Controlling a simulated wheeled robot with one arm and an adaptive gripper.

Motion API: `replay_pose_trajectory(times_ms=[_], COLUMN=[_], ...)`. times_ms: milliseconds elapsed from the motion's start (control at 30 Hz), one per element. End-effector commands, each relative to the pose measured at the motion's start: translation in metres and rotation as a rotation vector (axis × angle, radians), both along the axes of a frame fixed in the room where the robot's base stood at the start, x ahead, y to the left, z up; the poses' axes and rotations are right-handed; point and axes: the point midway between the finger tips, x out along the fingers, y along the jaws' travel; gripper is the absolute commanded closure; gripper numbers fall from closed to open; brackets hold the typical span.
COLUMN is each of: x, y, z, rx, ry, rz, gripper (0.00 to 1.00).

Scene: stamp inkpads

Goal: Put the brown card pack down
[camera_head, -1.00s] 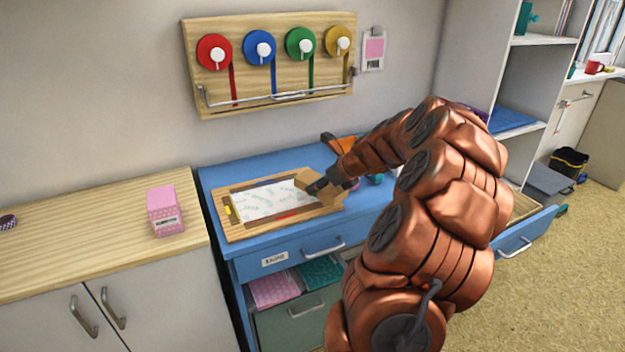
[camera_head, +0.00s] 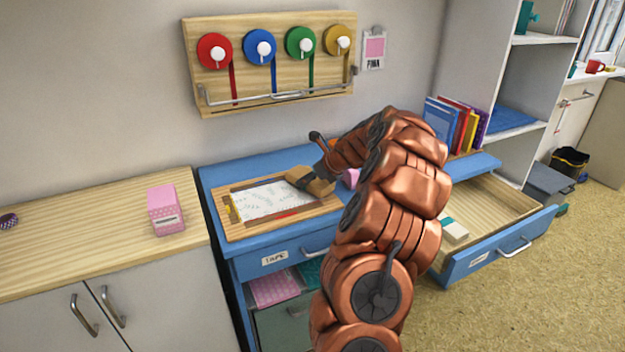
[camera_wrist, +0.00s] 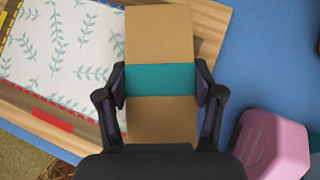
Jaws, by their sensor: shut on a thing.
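The brown card pack (camera_head: 318,187) has a teal band around its middle, which shows in the wrist view (camera_wrist: 160,35). My gripper (camera_wrist: 160,82) is shut on it, with one finger on each side at the band. In the head view my gripper (camera_head: 324,173) holds the pack over the right end of a wooden board (camera_head: 237,232) on the blue cabinet. I cannot tell whether the pack touches the board. A leaf-patterned sheet (camera_head: 270,201) lies on the board, left of the pack.
A pink object (camera_wrist: 270,143) stands on the blue top (camera_head: 222,174), right of the pack. An open drawer (camera_head: 500,205) juts out at the right. A pink box (camera_head: 165,210) stands on the left counter. A tape rack (camera_head: 270,65) hangs on the wall behind.

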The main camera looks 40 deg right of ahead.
Motion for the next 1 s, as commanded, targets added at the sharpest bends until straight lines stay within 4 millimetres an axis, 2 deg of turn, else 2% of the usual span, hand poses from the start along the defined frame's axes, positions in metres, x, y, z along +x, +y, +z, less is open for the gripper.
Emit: replay_pose_trajectory(times_ms=[100,433,467,500,700,1000], x=[0.0004,0.0003,0.0002,0.0002,0.0002,0.0002], y=[0.0006,0.0007,0.0006,0.0005,0.0005,0.0005], z=[-0.0081,-0.0091,-0.0099,-0.0100,-0.0099,-0.0097], rx=[0.001,0.001,0.000,-0.001,-0.001,-0.001], ry=[0.000,0.000,0.000,0.000,0.000,0.000], rz=[0.001,0.002,0.001,0.002,0.002,0.002], gripper=[0.76,0.76,0.32,0.28,0.08,0.08])
